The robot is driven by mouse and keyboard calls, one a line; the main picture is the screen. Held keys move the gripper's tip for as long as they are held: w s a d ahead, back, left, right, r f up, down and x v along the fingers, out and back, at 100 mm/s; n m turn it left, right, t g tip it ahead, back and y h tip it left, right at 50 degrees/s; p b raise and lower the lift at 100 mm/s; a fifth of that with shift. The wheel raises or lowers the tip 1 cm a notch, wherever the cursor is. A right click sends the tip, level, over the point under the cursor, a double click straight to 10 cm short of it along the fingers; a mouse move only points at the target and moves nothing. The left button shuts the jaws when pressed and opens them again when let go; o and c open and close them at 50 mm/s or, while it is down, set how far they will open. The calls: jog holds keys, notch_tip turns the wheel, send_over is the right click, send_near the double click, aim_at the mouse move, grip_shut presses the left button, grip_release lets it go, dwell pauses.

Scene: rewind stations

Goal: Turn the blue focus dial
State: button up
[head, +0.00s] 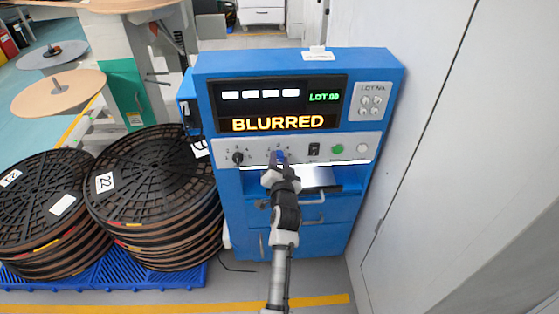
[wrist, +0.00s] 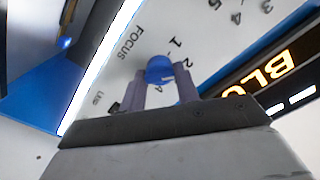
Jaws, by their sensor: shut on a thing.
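The blue focus dial (wrist: 160,69) sits on the white control panel, beside the printed word FOCUS and small numbers in the wrist view. In the head view the dial (head: 281,155) shows just beyond my gripper's tip. My gripper (wrist: 161,85) is shut on the dial, one finger on each side of it. In the head view my gripper (head: 277,170) reaches up to the panel from below and hides part of it. The display (head: 278,124) above the panel reads BLURRED in orange letters.
A black dial (head: 238,158) is left of the blue one. A black switch (head: 314,149), a green button (head: 337,149) and a white button (head: 362,148) are to the right. Stacks of black reels (head: 150,185) stand left of the blue cabinet (head: 300,62). A pale wall (head: 440,150) is at right.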

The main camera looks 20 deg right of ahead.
dwell(0.5)
jog(key=o, duration=1)
jog(key=shift+c, duration=0.2)
jog(key=shift+s, duration=0.2)
